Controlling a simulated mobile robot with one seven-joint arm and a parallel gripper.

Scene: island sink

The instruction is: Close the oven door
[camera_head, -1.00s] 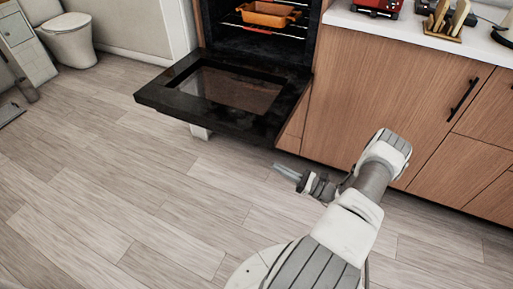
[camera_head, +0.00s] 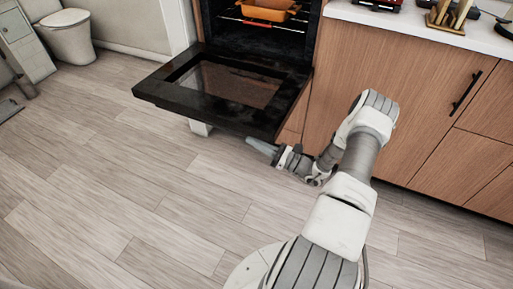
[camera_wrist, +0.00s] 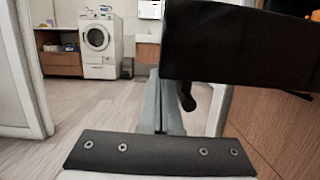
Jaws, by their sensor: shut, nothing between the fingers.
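The black oven door (camera_head: 180,91) hangs open, folded down nearly flat in front of the oven (camera_head: 255,38). Its inner side with the dark glass faces up. My gripper (camera_head: 249,141) is shut and empty, its fingertips low beside the door's near right corner, pointing left. In the wrist view, my shut fingers (camera_wrist: 160,105) reach forward, and a black slab (camera_wrist: 240,45), apparently the door, covers the upper right and hides part of them. I cannot tell whether they touch the door.
An orange baking dish (camera_head: 268,10) sits on the oven rack. Wooden cabinets (camera_head: 420,100) stand right of the oven under a white counter (camera_head: 400,22). The wooden floor (camera_head: 110,180) left of my arm is clear. A toilet (camera_head: 67,38) stands far left.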

